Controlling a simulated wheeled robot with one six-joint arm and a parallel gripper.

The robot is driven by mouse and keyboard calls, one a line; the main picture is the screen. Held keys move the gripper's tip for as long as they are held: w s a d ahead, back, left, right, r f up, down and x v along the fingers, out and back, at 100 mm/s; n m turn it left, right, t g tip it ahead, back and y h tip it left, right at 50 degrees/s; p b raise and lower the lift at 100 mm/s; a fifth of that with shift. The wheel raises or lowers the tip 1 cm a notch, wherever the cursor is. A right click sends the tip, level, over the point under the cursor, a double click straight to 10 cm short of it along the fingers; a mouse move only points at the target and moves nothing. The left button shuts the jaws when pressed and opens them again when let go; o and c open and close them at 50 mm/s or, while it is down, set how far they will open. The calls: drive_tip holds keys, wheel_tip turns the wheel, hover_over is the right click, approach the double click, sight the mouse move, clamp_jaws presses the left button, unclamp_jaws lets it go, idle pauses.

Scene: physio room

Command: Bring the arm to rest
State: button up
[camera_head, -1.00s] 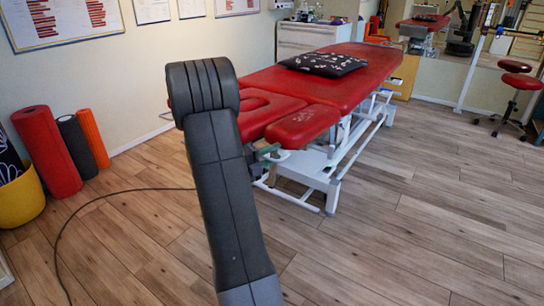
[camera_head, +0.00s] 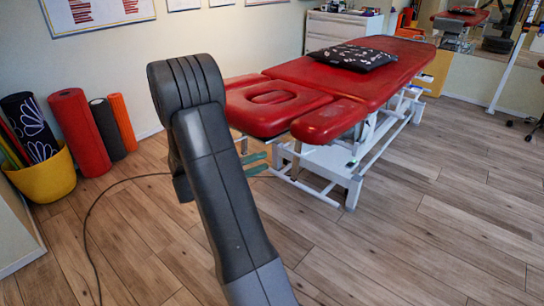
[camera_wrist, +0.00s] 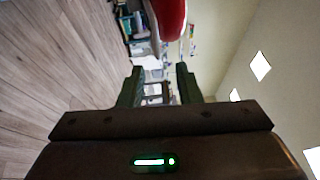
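My arm (camera_head: 215,185) rises from the bottom of the head view, bends at a thick dark joint and hides part of what lies behind it. My gripper (camera_wrist: 159,67) shows in the wrist view with its two dark green fingers apart and nothing between them. In the head view, the green fingertips (camera_head: 256,164) stick out to the right of the arm, in front of the red treatment table (camera_head: 390,62) in the picture. The wrist camera is turned sideways, with the floor at left.
A black patterned pillow (camera_head: 355,57) lies on the table. A yellow basket (camera_head: 45,180) and red (camera_head: 78,135), black (camera_head: 107,130) and orange (camera_head: 122,122) rolls stand along the left wall. A dark cable (camera_head: 88,225) lies on the floor. Wooden floor (camera_head: 430,240) is clear at right.

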sight(290, 152)
drive_tip(key=shift+s+a, duration=0.2)
drive_tip(key=shift+a, duration=0.1)
drive_tip(key=b+x, duration=0.2)
drive_tip(key=x, duration=1.2)
drive_tip(key=shift+f, duration=0.15)
drive_tip(key=shift+a+f+b, duration=0.15)
drive_tip(key=shift+f+b, duration=0.2)
drive_tip(key=shift+f, duration=0.3)
